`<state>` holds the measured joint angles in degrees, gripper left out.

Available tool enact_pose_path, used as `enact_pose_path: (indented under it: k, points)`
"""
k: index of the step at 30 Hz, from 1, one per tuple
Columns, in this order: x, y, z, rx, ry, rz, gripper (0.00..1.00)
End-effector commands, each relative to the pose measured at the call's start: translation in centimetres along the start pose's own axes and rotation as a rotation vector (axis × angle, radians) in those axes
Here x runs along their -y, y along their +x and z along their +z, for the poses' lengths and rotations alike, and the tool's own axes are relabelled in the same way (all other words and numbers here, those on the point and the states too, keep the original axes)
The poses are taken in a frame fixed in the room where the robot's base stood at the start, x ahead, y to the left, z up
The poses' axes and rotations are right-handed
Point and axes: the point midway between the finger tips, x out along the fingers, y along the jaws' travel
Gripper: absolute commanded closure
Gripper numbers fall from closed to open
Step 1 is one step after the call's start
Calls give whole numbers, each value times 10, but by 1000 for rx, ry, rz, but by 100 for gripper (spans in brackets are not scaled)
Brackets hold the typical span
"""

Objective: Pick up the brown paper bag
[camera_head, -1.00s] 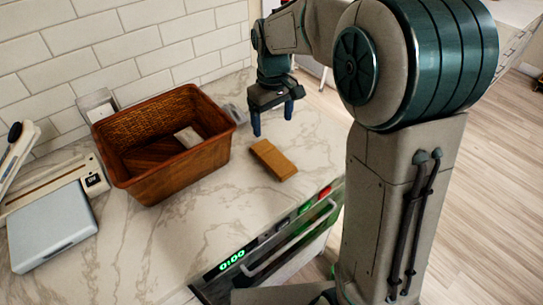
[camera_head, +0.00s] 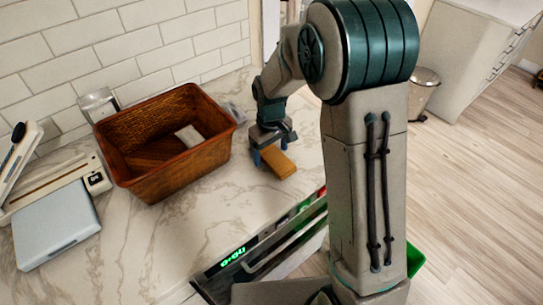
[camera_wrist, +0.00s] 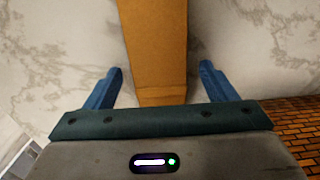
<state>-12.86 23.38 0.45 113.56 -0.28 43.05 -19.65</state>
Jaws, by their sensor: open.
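The brown paper bag (camera_head: 278,164) lies flat on the marble counter, to the right of the wicker basket. In the wrist view the bag (camera_wrist: 155,45) runs up from between the fingers to the top edge of the picture. My gripper (camera_head: 270,158) is low over the near part of the bag and open. In the wrist view its two blue fingers (camera_wrist: 159,88) stand on either side of the bag, with a gap showing on each side. The head view partly hides the bag behind the gripper.
A brown wicker basket (camera_head: 118,164) with a small pale item (camera_head: 188,135) inside stands left of the bag. A grey scale (camera_head: 57,225) is at the far left. An appliance with a green display (camera_head: 233,257) is at the counter's front. Bare marble surrounds the bag's front.

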Motion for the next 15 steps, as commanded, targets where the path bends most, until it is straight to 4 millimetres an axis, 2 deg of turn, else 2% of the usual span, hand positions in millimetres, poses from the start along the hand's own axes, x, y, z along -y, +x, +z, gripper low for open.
enact_pose_path:
  k: [3, 4, 9, 15]
  points:
    - [0, 0, 0, 0, 0, 0, 22]
    - [0, 0, 0, 0, 0, 0, 25]
    - [0, 0, 0, 0, 0, 0, 70]
    - [0, 0, 0, 0, 0, 0, 70]
